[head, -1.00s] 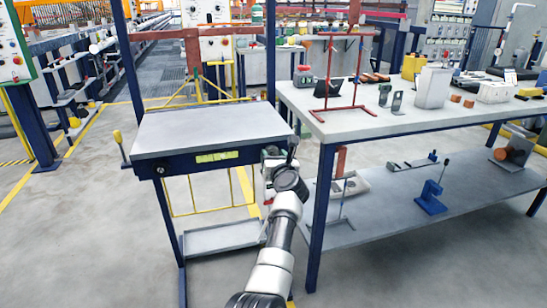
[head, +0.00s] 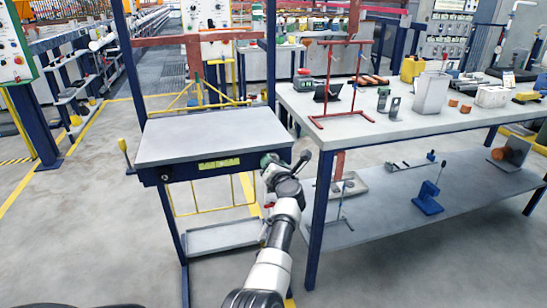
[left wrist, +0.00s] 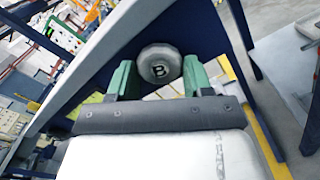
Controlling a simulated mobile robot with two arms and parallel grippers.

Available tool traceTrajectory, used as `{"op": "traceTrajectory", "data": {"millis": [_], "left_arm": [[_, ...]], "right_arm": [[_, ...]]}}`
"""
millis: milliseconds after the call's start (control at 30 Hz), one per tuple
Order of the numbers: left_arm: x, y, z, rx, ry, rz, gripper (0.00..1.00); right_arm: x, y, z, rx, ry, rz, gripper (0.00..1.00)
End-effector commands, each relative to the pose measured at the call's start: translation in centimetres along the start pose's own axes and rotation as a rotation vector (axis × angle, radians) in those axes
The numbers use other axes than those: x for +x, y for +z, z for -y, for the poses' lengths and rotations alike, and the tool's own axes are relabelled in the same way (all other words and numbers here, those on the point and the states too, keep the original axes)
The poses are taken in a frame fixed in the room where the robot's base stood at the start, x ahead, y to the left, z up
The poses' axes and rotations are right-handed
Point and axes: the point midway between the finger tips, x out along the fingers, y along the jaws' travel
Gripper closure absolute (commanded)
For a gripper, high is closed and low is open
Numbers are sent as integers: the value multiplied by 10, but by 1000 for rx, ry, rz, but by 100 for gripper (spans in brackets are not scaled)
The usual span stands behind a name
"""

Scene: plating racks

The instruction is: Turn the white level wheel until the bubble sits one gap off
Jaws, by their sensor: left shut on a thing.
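The tilting table (head: 210,135) has a grey top and a dark blue front edge. A yellow-green level vial (head: 219,163) sits in that edge; its bubble is too small to read. In the left wrist view a round, pale grey wheel (left wrist: 160,62) marked "B" sits between green fingers. My left gripper (left wrist: 160,75) is shut on this wheel. My right gripper is not in view.
A dark knob (head: 165,178) is at the table's front left. A yellow-topped lever (head: 123,146) stands at its left. A workbench (head: 400,130) with a red rack (head: 338,115) and several parts stands close on the right. A blue post (head: 130,75) rises at the back left.

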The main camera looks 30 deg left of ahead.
Motion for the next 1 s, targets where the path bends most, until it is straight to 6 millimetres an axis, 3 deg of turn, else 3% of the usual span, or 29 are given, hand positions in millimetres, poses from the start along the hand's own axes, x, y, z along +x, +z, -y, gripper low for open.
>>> {"op": "traceTrajectory", "data": {"millis": [233, 533, 1000], "left_arm": [[0, 4, -2, 235, -2, 0, 73], [0, 3, -2, 493, -3, 1, 73], [0, 3, -2, 894, -2, 1, 73]], "right_arm": [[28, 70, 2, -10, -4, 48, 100], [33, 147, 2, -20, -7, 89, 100], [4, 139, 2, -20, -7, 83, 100]]}}
